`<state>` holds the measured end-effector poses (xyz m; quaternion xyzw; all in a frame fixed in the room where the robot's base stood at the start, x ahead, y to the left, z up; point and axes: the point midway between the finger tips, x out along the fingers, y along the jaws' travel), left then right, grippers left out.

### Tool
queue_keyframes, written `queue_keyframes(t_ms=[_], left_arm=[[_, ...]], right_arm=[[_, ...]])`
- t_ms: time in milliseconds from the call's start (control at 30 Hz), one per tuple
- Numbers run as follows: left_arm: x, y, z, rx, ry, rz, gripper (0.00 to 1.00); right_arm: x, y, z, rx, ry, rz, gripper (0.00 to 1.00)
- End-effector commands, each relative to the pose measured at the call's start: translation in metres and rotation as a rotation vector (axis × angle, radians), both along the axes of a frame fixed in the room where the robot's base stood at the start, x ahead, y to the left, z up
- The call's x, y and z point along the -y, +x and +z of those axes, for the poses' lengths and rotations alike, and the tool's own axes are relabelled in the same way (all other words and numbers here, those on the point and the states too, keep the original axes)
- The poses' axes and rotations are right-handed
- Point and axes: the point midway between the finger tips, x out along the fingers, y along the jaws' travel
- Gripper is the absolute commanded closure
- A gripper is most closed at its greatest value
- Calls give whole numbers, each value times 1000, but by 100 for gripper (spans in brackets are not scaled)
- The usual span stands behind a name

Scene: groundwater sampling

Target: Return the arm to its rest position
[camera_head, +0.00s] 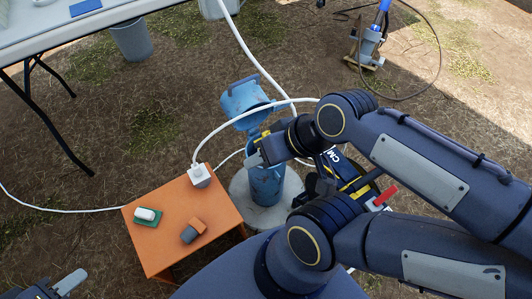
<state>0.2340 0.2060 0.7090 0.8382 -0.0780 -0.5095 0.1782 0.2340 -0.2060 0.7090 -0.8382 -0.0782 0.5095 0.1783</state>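My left gripper (68,282) shows at the bottom left corner, with a light grey finger beside a dark body. It is cut off by the frame edge, so its opening cannot be judged, and nothing is seen held in it. My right arm (420,165) comes in from the right, with dark joints and grey panels. Its far end (268,150) reaches in front of the blue well casing (266,185). I cannot make out the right fingers or whether they hold anything.
The well has a blue open lid (245,100). White cables cross nearby. A white table (60,25) and a grey bucket (132,40) stand at the upper left.

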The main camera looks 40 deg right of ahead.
Motion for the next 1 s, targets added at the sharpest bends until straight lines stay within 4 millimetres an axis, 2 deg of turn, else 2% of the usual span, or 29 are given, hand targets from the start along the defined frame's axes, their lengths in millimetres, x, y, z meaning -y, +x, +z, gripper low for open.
queue_keyframes(t_ms=[267,367,467,667,1000], left_arm=[[0,0,1,0,0,0,64],[0,0,10,0,0,0,64],[0,0,28,0,0,0,64],[0,0,94,0,0,0,64],[0,0,224,0,0,0,64]], right_arm=[[0,0,1,0,0,0,55],[0,0,10,0,0,0,55],[0,0,29,0,0,0,55],[0,0,94,0,-1,0,55],[0,0,224,0,-1,0,55]])
